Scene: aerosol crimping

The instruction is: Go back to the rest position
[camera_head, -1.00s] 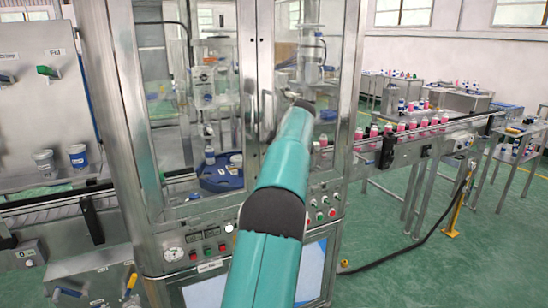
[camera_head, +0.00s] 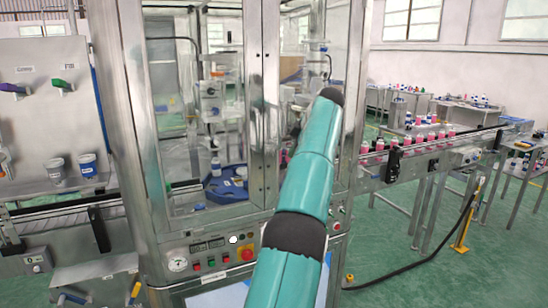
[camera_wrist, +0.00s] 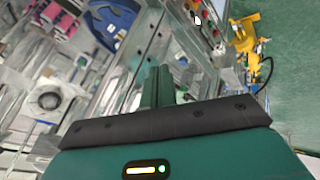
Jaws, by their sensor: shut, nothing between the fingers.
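My gripper (camera_wrist: 158,88) shows in the wrist view as two green fingers close together, with nothing visible between them. In the head view my teal arm reaches up and forward in front of the crimping machine (camera_head: 140,120), and the gripper itself is hidden behind the arm. The machine is a steel-framed cabinet with glass doors. A blue tray (camera_head: 226,190) sits inside it. The button panel (camera_head: 210,258) is on its front below the doors.
A conveyor (camera_head: 420,152) carrying pink cans (camera_head: 432,136) runs off to the right of the machine. A yellow post (camera_head: 463,232) and a black cable lie on the right. Green floor (camera_head: 430,265) there is mostly open.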

